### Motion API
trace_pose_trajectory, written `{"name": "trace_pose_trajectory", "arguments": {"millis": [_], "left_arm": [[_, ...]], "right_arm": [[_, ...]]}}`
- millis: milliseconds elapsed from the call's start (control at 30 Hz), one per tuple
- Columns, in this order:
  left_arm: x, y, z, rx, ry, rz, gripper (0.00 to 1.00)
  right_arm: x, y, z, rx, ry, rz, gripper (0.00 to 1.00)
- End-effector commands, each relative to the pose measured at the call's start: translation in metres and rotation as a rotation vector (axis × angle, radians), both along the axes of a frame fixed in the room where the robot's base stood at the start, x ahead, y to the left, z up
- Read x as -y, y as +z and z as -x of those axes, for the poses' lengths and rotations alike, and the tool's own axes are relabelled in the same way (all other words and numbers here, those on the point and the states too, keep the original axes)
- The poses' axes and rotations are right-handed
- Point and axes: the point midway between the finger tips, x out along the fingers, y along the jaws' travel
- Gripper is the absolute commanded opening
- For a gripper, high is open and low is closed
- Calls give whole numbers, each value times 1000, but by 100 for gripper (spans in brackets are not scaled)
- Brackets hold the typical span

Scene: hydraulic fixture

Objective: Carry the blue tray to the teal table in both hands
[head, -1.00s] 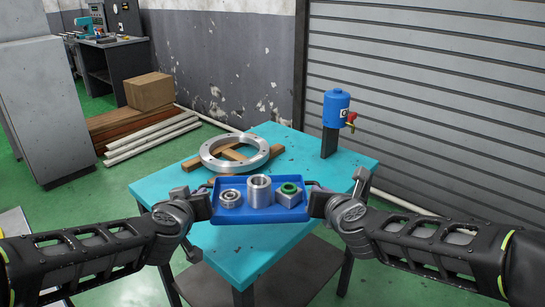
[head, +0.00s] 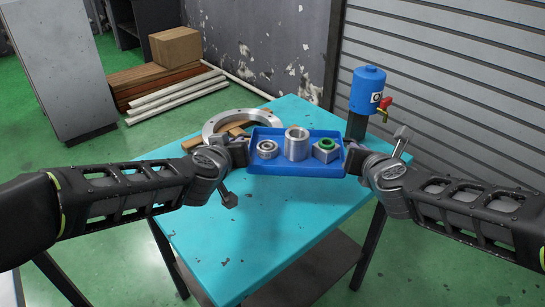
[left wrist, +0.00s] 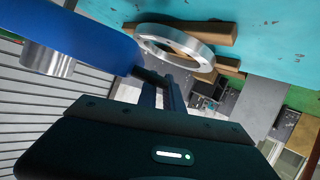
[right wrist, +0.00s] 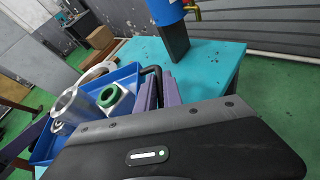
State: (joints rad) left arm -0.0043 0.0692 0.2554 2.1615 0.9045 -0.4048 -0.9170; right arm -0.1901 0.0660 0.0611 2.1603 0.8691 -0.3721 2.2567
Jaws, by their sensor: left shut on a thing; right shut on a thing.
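The blue tray (head: 285,168) is in the middle of the head view, over the teal table (head: 250,240). I cannot tell whether it touches the table top. It carries a ball bearing (head: 267,149), a metal sleeve (head: 296,143) and a metal block with a green ring (head: 326,151). My left gripper (head: 240,152) is shut on the tray's left end. My right gripper (head: 354,158) is shut on its right end. In the right wrist view my right gripper (right wrist: 158,92) holds a dark handle at the tray. In the left wrist view the tray (left wrist: 80,40) shows beside my left gripper (left wrist: 160,90).
A large metal ring (head: 212,125) lies on wooden blocks on the table, just behind the tray's left end. A blue cylinder with a red valve handle (head: 368,90) stands at the table's back right. The table's front half is clear.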

Motion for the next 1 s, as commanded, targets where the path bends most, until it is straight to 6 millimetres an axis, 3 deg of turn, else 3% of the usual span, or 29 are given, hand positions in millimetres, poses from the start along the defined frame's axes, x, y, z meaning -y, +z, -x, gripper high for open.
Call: {"name": "trace_pose_trajectory", "arguments": {"millis": [333, 733, 1000], "left_arm": [[0, -2, 0, 3, 1, 0, 0], [0, -55, 0, 3, 1, 0, 0], [0, -63, 0, 3, 1, 0, 0]], "right_arm": [[0, -2, 0, 3, -1, 0, 0], [0, -55, 0, 3, -1, 0, 0], [0, -63, 0, 3, -1, 0, 0]]}}
